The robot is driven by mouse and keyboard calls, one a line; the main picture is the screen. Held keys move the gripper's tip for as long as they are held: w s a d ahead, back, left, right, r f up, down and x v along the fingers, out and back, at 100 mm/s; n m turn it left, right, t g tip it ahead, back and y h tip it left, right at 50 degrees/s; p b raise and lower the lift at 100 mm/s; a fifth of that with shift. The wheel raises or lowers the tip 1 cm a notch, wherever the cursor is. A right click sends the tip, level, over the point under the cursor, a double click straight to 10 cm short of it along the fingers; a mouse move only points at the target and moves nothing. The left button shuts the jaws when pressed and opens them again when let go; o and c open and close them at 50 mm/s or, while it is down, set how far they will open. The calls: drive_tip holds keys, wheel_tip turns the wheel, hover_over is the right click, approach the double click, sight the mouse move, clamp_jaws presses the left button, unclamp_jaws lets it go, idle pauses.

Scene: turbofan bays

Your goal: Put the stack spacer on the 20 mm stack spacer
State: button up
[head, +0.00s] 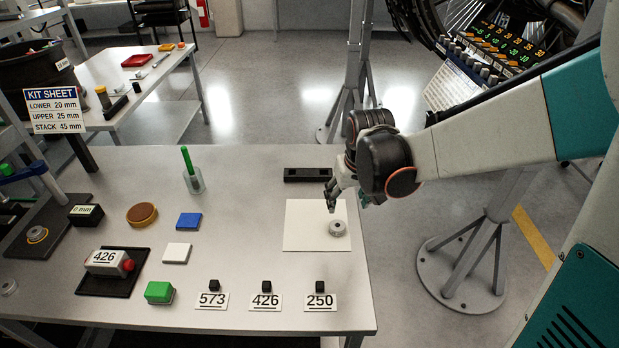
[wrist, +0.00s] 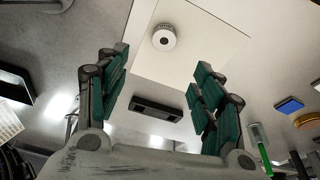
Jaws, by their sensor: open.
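A small round grey-white spacer with a dark centre (head: 337,228) sits on the white sheet (head: 300,225) on the table. It also shows near the top of the wrist view (wrist: 164,37). My gripper (head: 345,198) is above the sheet, close to this spacer but apart from it. In the wrist view my gripper (wrist: 160,88) has its teal-padded fingers spread, with nothing between them. Another round piece (head: 37,234) sits on the dark press base at the far left. A grey round piece (head: 8,287) lies at the left edge. No size marking is readable on these pieces.
The kit sheet sign (head: 54,109) reads lower 20 mm, upper 25 mm, stack 45 mm. A black slotted bar (head: 308,175) lies behind the sheet. Blue (head: 188,220) and white (head: 177,253) blocks and a green-pen holder (head: 194,181) stand left. Number tags (head: 265,302) line the front.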

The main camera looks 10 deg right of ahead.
drive_tip(key=b, duration=0.3)
hover_over(338, 225)
drive_tip(key=s, duration=0.1)
drive_tip(key=f, duration=0.8)
drive_tip(key=shift+s+d, duration=0.2)
drive_tip(key=shift+d, duration=0.05)
drive_tip(key=x, duration=0.1)
drive_tip(key=b+x, duration=0.1)
drive_tip(key=x, duration=0.1)
drive_tip(key=b+x, duration=0.1)
drive_tip(key=shift+s+a+f, duration=0.15)
drive_tip(key=shift+a+f, duration=0.15)
drive_tip(key=shift+f+b, duration=0.3)
drive_tip(key=shift+f, duration=0.15)
drive_tip(key=shift+r, duration=0.1)
drive_tip(key=shift+c, duration=0.2)
clamp_jaws()
drive_tip(key=shift+r, duration=0.15)
